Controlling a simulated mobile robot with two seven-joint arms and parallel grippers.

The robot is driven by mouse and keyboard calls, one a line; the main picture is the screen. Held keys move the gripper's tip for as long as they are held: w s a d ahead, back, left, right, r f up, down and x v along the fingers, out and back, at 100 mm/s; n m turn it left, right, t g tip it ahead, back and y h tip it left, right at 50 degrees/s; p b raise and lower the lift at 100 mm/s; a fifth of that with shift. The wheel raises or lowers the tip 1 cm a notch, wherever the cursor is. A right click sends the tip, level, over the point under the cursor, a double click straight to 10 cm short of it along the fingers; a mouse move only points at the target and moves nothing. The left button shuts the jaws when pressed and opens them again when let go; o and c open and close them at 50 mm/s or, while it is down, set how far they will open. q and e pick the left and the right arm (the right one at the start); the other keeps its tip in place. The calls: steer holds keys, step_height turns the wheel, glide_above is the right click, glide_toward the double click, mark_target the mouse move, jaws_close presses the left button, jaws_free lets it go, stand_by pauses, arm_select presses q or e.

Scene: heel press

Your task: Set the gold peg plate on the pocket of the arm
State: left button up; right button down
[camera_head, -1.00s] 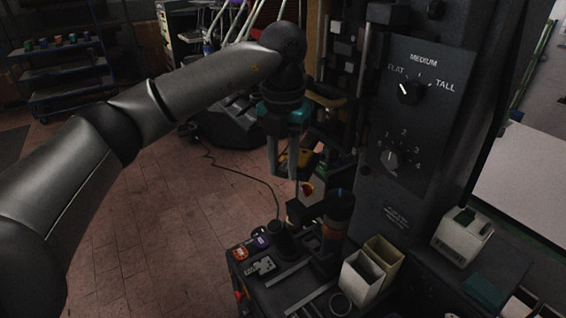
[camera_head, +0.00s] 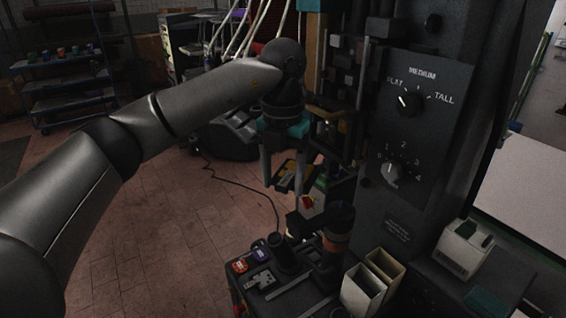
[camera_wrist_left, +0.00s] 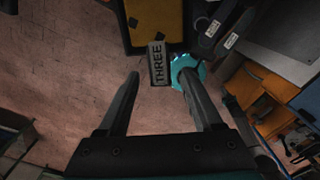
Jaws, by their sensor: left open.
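My left gripper (camera_head: 283,187) is open and points down, with nothing between its fingers. It also shows open in the left wrist view (camera_wrist_left: 160,85). A yellow panel with a dark rim (camera_wrist_left: 157,22) lies beyond the fingertips there, beside a plate marked THREE (camera_wrist_left: 158,63). A teal disc (camera_wrist_left: 187,68) shows at the right finger, partly hidden by it. I cannot tell which piece is the gold peg plate. A dark post with an orange band (camera_head: 337,240) stands on the bench; I cannot make out the arm's pocket. My right gripper is not in view.
The black press column (camera_head: 415,150) with two dials stands right of the gripper. Below are a short black post (camera_head: 283,255), an orange piece (camera_head: 240,265), a purple piece (camera_head: 261,255) and an open cream bin (camera_head: 362,290).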

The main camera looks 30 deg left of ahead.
arm_select(q)
steer(key=shift+r, duration=0.45)
step_height(320, 180, up, 14)
steer(key=p, duration=0.1)
steer(key=shift+r+p, duration=0.15)
steer(key=shift+p, duration=0.15)
